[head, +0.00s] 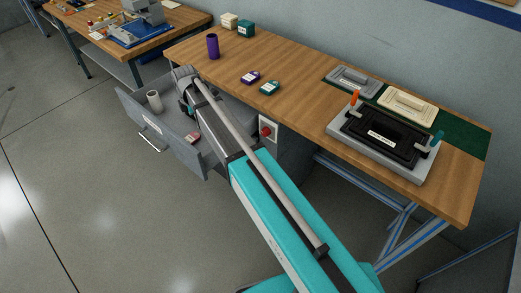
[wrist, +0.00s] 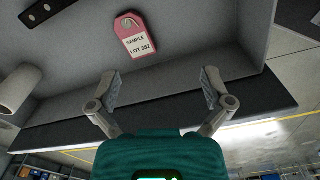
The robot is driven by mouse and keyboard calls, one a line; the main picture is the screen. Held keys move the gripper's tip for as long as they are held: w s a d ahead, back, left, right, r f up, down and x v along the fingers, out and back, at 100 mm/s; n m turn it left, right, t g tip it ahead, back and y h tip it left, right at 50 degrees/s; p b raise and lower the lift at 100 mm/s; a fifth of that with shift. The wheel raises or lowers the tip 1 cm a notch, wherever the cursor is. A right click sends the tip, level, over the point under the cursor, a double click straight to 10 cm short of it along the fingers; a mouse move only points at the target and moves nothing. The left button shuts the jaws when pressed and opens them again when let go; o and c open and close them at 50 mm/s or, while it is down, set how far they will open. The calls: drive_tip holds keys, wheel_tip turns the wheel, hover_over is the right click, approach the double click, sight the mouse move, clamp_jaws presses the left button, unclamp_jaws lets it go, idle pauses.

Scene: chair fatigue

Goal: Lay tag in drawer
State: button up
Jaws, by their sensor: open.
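The drawer (head: 172,142) stands pulled out below the workbench, with a grey front and a handle. A pink tag lies flat on the drawer floor, seen in the head view (head: 193,138). In the wrist view the tag (wrist: 134,36) reads "SAMPLE LOT 352" and has a hole at one end. My gripper (wrist: 163,80) is open and empty, its two fingers spread apart over the drawer. The tag shows beyond the fingertips and is apart from them. In the head view my arm hides most of the gripper.
On the workbench (head: 296,66) are a purple cylinder (head: 213,46), purple and green tags, and a press-like fixture (head: 385,140).

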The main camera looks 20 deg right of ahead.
drive_tip(key=s+d+m, duration=2)
drive_tip(key=s+m, duration=0.1)
drive_tip(key=s, duration=0.1)
wheel_tip(320, 180, up, 5)
drive_tip(key=p, duration=0.5)
drive_tip(key=shift+r, duration=0.1)
idle(0.4)
